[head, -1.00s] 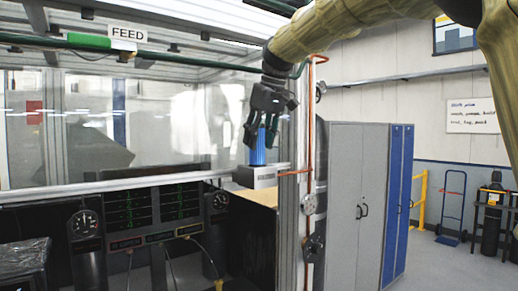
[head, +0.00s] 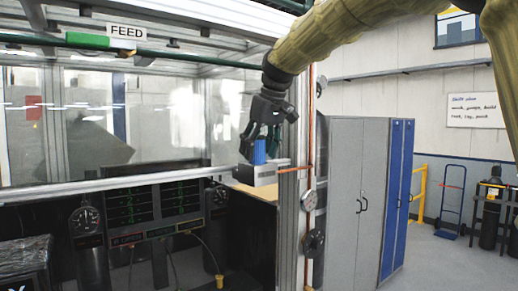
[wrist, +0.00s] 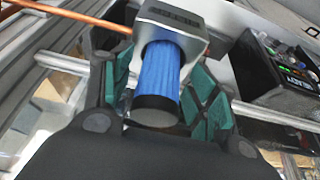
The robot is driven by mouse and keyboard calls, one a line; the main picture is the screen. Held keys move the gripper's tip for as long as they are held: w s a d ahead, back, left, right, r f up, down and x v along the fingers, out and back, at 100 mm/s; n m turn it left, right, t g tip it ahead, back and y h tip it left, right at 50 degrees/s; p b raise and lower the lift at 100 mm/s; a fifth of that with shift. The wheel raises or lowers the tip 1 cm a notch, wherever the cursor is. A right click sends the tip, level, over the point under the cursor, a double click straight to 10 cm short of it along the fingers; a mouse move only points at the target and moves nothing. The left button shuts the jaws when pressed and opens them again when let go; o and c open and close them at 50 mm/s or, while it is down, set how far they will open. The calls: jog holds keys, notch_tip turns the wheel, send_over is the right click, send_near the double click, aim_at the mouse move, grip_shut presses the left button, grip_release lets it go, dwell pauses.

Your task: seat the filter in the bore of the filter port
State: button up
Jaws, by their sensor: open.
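The blue pleated filter (head: 259,152) stands upright at the top of the grey filter port housing (head: 265,177). In the wrist view the filter (wrist: 164,72) has a black end cap toward me, and its far end goes into or meets the housing (wrist: 178,16). The bore's rim is hidden, so I cannot tell how deep the filter sits. My gripper (head: 261,148) is open above the housing, its fingers spread on both sides of the filter. In the wrist view the green finger pads of my gripper (wrist: 160,88) stand apart around it; contact on the right side is unclear.
The housing stands on a wooden bench top (head: 262,192) inside a framed enclosure. A metal post (head: 289,215) with an orange pipe (head: 310,150) stands close to its right. A dark box with lights (wrist: 285,75) lies to the right in the wrist view. Grey cabinets (head: 345,200) stand beyond.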

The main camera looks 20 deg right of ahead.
jog(key=b+v, duration=0.3)
jog(key=v, duration=0.9)
jog(key=shift+b, duration=0.3)
jog(key=shift+w, duration=0.1)
